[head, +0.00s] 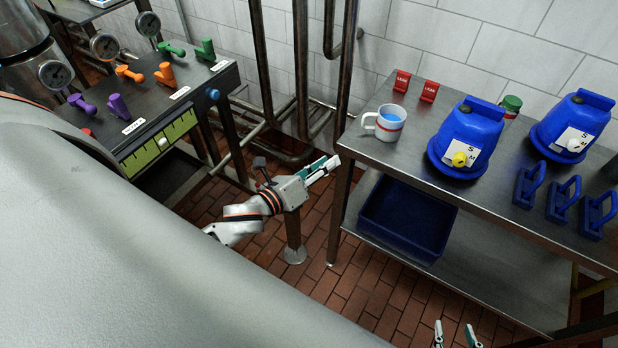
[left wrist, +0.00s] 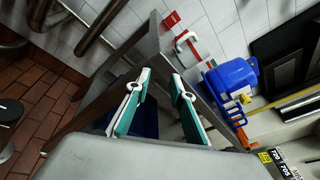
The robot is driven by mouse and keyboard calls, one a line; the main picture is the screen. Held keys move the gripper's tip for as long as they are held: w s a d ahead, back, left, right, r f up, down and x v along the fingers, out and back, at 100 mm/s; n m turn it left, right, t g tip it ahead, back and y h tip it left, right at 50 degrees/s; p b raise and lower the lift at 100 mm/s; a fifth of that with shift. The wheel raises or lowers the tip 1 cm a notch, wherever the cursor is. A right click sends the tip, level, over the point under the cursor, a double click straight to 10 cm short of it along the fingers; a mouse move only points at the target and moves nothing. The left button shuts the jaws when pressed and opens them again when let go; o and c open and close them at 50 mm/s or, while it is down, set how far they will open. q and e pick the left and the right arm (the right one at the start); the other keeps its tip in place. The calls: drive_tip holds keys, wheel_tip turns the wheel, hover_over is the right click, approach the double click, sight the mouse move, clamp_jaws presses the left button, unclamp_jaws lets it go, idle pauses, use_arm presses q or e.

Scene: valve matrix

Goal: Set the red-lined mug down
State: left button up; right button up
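The white mug with a red band (head: 387,125) and a blue inside stands upright at the near left corner of the steel table, its handle to the left. It also shows sideways in the left wrist view (left wrist: 188,46), beyond my fingertips. My left gripper (head: 328,168) is just left of the table and apart from the mug. In the left wrist view its fingers (left wrist: 160,85) are spread with nothing between them. My right gripper (head: 456,337) shows only its spread fingertips at the bottom edge, over the floor, with nothing seen between them.
The steel table (head: 415,155) also holds two red labelled blocks, blue canisters (head: 470,140), a green-lidded container (head: 511,105) and blue handles (head: 560,200). A blue bin (head: 405,220) sits on its lower shelf. A valve panel (head: 150,110) stands left; pipes (head: 300,70) rise behind.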

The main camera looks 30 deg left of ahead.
use_arm(q)
drive_tip(key=s+d+f+n+g, duration=0.2)
drive_tip(key=s+f+n, duration=0.6)
drive_tip(key=n, duration=0.5)
drive_tip(key=s+d+f+n+g+y, duration=0.1)
drive_tip(key=s+d+f+n+g, duration=0.1)
drive_tip(key=s+f+n, duration=0.5)
drive_tip(key=s+n+g, duration=0.1)
drive_tip(key=s+n, duration=0.1)
drive_tip(key=n, duration=0.4)
drive_tip(key=shift+s+d+f+n, duration=0.2)
drive_tip(key=shift+f+n, duration=0.15)
drive_tip(key=shift+n, duration=0.05)
